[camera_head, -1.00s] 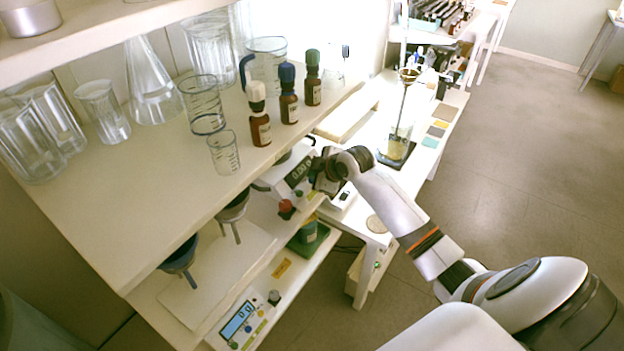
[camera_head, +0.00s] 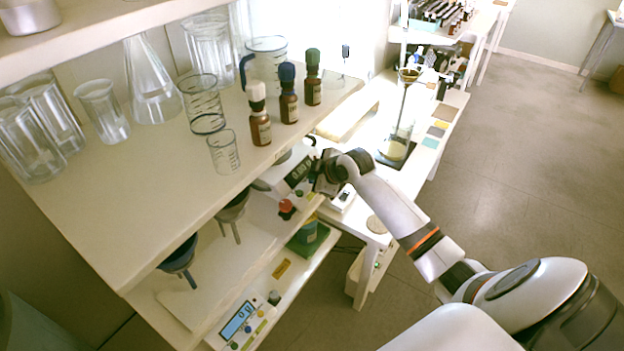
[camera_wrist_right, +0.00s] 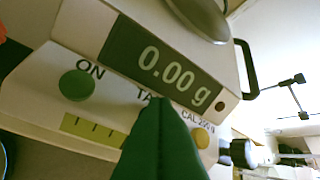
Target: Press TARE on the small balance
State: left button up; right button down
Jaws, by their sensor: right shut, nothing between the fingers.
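The white balance (camera_head: 273,176) stands on the middle shelf, partly hidden by my right arm. In the right wrist view its front (camera_wrist_right: 85,30) fills the picture. Its dark display (camera_wrist_right: 165,68) reads 0.00 g. A green ON button (camera_wrist_right: 76,85) is at the left of the panel and a yellow CAL button (camera_wrist_right: 200,138) at the right. My right gripper (camera_wrist_right: 162,105) is shut and empty, its green fingertips over the TARE label. They hide the button there, and I cannot tell whether they touch it. The right gripper (camera_head: 320,182) also shows in the head view, at the balance's front.
Brown bottles (camera_head: 289,95) and clear glassware (camera_head: 155,90) stand on the shelf above. Another device with a blue display (camera_head: 238,320) sits on the lower shelf. A red-topped item (camera_head: 286,207) is just left of the gripper. The floor at right is clear.

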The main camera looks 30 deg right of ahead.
jog(key=shift+r+p, duration=0.8)
jog(key=shift+p, duration=0.15)
jog(key=shift+r, duration=2.5)
